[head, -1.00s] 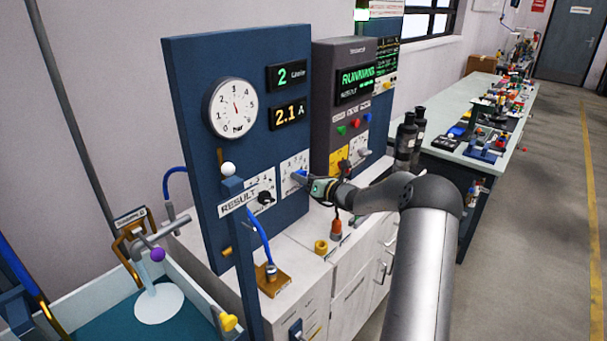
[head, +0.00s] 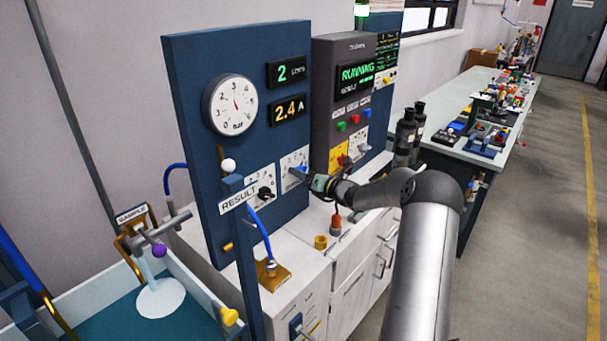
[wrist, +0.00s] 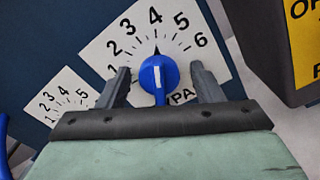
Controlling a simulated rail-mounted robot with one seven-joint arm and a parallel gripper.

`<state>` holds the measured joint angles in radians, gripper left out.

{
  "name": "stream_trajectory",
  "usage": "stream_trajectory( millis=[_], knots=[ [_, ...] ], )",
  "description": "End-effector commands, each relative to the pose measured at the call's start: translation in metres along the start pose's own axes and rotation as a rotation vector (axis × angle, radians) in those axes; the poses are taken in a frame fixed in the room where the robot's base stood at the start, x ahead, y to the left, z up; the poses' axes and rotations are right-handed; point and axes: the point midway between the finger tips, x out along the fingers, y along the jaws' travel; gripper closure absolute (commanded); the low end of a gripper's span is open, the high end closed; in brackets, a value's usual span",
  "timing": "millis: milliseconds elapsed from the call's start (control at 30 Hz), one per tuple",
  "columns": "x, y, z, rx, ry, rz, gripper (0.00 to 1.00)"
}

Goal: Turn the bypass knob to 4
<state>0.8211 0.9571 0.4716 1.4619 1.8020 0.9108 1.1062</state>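The blue bypass knob (wrist: 158,75) is in the middle of the wrist view, on a white dial plate (wrist: 115,40) numbered up to 6. My gripper (wrist: 161,80) is open, with one finger on each side of the knob and a visible gap on both sides. In the head view the knob (head: 297,171) is small on the blue panel (head: 195,110), with my gripper (head: 306,177) just in front of it.
A smaller dial plate (wrist: 60,98) is at left in the wrist view. Its black knob (head: 264,193) shows in the head view, near the RESULT sign (head: 238,198). A gauge (head: 233,104) and displays reading 2 and 2.4 A (head: 288,109) are above. A grey control box (head: 335,110) stands right.

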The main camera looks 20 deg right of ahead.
Motion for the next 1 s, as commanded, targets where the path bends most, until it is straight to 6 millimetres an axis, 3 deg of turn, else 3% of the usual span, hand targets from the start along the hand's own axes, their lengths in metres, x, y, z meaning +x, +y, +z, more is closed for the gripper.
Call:
stream_trajectory(
  millis=[233,367,800,1000],
  knots=[
    [-0.002,0.0,0.001,-0.001,-0.001,0.001,0.4],
    [-0.015,-0.001,0.0,-0.001,-0.001,0.0,0.4],
    [-0.119,-0.002,-0.001,-0.002,-0.002,-0.004,0.4],
    [-0.155,-0.001,0.0,-0.002,-0.001,-0.002,0.4]
  ],
)
